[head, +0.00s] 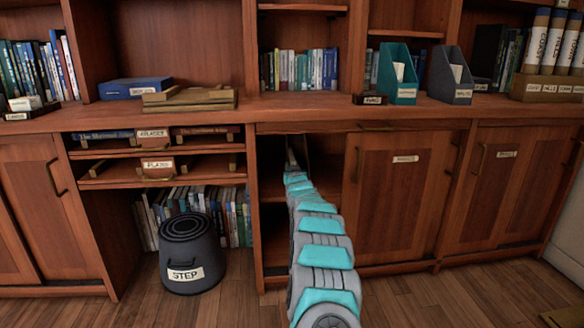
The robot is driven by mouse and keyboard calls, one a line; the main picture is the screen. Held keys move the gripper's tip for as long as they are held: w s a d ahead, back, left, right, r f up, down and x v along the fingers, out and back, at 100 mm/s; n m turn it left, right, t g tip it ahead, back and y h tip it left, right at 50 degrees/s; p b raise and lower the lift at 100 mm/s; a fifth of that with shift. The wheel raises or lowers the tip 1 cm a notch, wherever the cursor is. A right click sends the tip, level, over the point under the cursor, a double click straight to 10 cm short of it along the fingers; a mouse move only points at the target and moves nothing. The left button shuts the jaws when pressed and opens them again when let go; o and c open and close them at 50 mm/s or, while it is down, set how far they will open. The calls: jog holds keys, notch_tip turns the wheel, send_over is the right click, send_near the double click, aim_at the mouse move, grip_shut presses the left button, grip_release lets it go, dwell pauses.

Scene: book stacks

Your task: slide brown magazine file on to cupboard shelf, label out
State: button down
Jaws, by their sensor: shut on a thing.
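My arm reaches forward into the open left bay of the low cupboard (274,190). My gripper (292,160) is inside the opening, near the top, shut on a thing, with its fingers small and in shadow. A dark brown upright shape (309,150) beside the gripper tip looks like the brown magazine file, but its outline is unclear. Its label does not show. A cupboard shelf (270,192) crosses the bay below; my arm hides much of it.
A black step stool (190,252) stands on the floor at left. Teal (397,75) and grey (450,75) magazine files stand on the counter (300,108) above. The floor at front right is mostly clear.

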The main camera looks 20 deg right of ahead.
dwell(0.4)
jog(key=c, duration=1)
grip_release()
jog(key=o, duration=0.4)
jog(key=shift+f, duration=0.15)
jog(key=shift+o, duration=0.2)
jog(key=shift+s, duration=0.1)
